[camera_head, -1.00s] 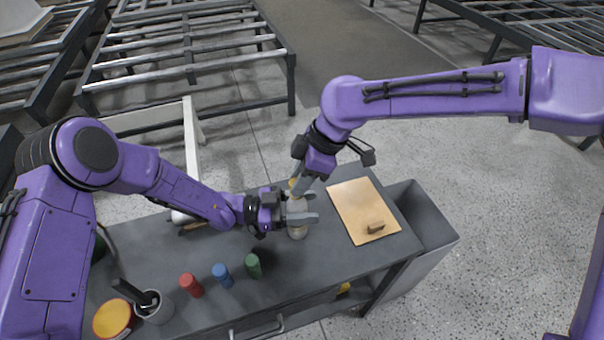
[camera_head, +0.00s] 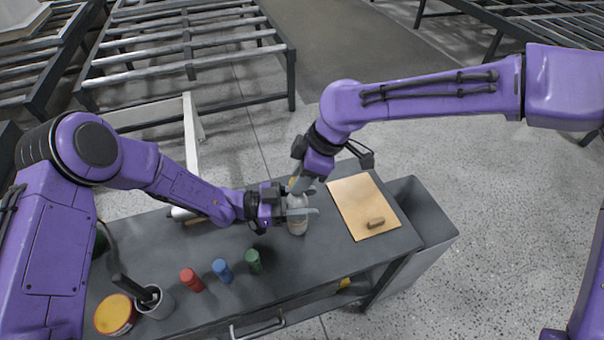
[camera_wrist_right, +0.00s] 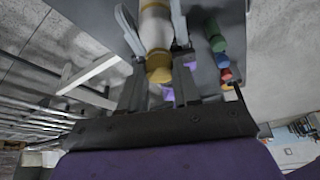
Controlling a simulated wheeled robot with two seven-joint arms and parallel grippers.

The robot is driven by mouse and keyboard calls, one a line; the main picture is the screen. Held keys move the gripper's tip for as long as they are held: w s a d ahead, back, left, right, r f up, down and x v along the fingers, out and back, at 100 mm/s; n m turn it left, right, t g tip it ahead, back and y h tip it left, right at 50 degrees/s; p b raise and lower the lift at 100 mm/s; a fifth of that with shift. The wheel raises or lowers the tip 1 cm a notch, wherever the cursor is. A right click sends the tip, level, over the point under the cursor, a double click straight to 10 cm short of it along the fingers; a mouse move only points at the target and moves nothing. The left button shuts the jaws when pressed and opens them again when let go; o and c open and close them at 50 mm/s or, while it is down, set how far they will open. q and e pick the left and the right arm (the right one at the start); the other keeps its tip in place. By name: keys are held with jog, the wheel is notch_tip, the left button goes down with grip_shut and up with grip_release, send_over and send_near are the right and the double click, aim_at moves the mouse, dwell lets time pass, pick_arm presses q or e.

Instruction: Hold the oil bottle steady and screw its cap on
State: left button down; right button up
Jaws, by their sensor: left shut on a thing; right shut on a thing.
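The oil bottle (camera_head: 297,227) stands upright on the grey workbench, pale with a tan band. My left gripper (camera_head: 303,214) is shut around its body from the left. The bottle also shows at the top of the right wrist view (camera_wrist_right: 156,28), between the left gripper's grey fingers. The yellow cap (camera_wrist_right: 159,74) is in line with the bottle's top. My right gripper (camera_head: 296,186) is above the bottle and shut on the cap; its fingers (camera_wrist_right: 159,88) flank it in the wrist view. I cannot tell how far the cap sits on the neck.
A tan board (camera_head: 352,203) with a small brown block (camera_head: 375,223) lies to the right. Red (camera_head: 191,280), blue (camera_head: 222,271) and green (camera_head: 253,261) bottles stand in front. A grey cup (camera_head: 157,303) and a yellow-topped tin (camera_head: 114,315) are at the front left.

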jog(key=m, duration=0.2)
jog(key=m+t, duration=0.1)
jog(key=m+t+h, duration=0.1)
jog(key=m, duration=0.1)
jog(key=shift+s+m, duration=0.3)
jog(key=m+t, duration=0.1)
jog(key=m, duration=0.1)
jog(key=shift+s+a+m+h, duration=0.1)
jog(key=shift+a+m+h, duration=0.05)
jog(key=shift+m+h, duration=0.2)
jog(key=m, duration=0.2)
jog(key=m+h, duration=0.1)
jog(key=shift+a+t, duration=0.25)
jog(key=shift+t, duration=0.15)
jog(key=shift+m, duration=0.45)
jog(key=shift+d, duration=0.15)
jog(key=o, duration=1)
